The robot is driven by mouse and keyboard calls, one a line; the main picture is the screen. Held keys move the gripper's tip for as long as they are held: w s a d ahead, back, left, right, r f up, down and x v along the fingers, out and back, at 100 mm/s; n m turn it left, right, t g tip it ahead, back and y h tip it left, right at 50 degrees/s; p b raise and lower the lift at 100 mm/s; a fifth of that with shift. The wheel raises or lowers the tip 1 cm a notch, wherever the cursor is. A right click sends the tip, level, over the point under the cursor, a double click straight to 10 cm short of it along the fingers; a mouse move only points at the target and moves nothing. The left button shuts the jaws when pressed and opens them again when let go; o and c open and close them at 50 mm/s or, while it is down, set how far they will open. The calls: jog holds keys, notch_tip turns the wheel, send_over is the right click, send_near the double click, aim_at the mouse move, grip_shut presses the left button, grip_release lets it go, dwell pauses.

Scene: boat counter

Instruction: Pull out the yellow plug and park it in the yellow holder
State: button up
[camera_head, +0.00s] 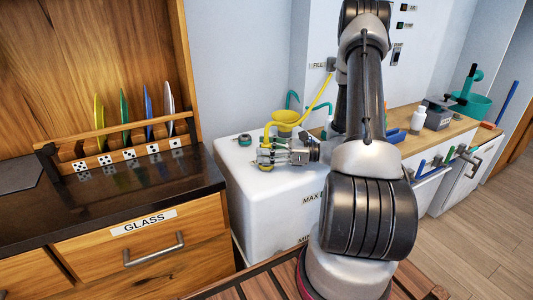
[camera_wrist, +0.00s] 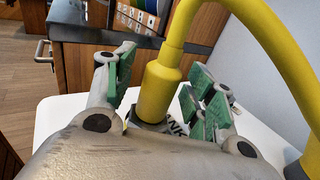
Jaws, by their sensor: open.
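The yellow plug (camera_wrist: 155,92) stands upright at the end of a thick yellow hose (camera_wrist: 240,12), in a dark fitting on the white tank top, beside partly hidden lettering. My gripper (camera_wrist: 162,68) is open, with green-padded fingers on either side of the plug; a gap shows on the right, and I cannot tell whether the left finger touches. In the head view my gripper (camera_head: 264,154) is low over the tank (camera_head: 240,180), and the plug (camera_head: 267,136) is partly hidden by the fingers.
The hose runs up towards the FILL panel (camera_head: 319,65). Teal hoses (camera_head: 292,98) stand near the yellow piece. A rack of coloured plates (camera_head: 125,145) is at the left, above the GLASS drawer (camera_head: 143,222). A white bottle (camera_head: 418,119) stands on the right-hand counter.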

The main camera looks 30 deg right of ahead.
grip_shut()
dwell(0.3)
notch_tip(320, 180, up, 10)
jog(key=shift+r, duration=0.1)
dwell(0.5)
jog(key=shift+r, duration=2.65)
